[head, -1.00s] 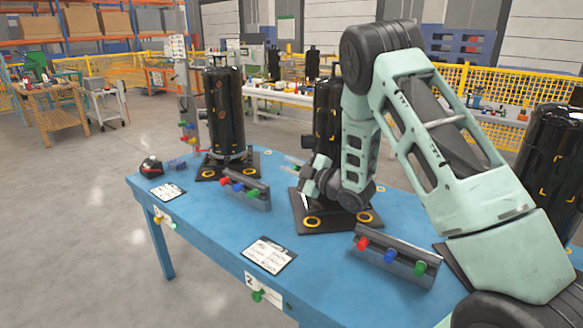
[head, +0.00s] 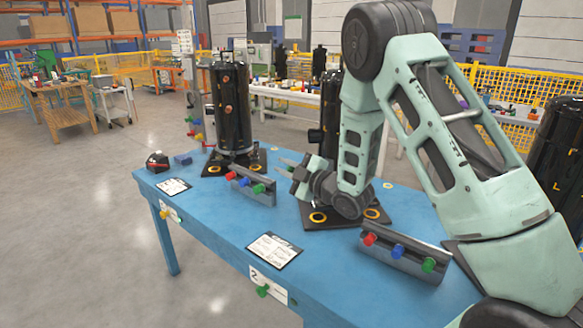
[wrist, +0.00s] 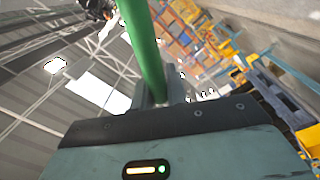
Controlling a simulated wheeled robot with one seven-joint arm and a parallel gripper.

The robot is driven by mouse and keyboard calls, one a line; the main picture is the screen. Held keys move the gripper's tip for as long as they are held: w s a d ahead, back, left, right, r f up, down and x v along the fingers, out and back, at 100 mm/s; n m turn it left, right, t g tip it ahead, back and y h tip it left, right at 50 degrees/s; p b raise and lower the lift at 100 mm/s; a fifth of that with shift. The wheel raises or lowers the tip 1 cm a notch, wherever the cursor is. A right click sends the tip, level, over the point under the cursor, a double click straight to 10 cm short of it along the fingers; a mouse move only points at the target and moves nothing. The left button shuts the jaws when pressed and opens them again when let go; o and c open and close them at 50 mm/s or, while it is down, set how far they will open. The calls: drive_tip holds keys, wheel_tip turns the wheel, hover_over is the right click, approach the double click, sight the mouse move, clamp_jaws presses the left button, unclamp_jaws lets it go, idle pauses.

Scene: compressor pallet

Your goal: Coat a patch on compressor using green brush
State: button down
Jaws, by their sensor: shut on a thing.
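My gripper (head: 286,166) is in front of the middle black compressor, its fingers pointing left. It is shut on a green handle (wrist: 145,50), taken to be the green brush, which runs up between the fingers in the wrist view. The brush's bristle end cannot be made out. The left compressor (head: 231,110) stands upright on a black base, left of my gripper and apart from it. The middle compressor (head: 329,110) is largely hidden behind my arm. A third compressor (head: 560,140) stands at the right edge.
The blue table (head: 215,215) carries two grey racks, left (head: 255,194) and right (head: 400,265), each with red, blue and green pieces. Printed cards (head: 274,250) lie near its front edge. Open floor (head: 80,220) lies to the left.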

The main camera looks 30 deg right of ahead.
drive_tip(key=shift+s+a, duration=0.1)
drive_tip(key=shift+a, duration=0.1)
drive_tip(key=a, duration=0.1)
drive_tip(key=s+a+b, duration=0.1)
drive_tip(key=shift+a, duration=0.4)
idle(0.9)
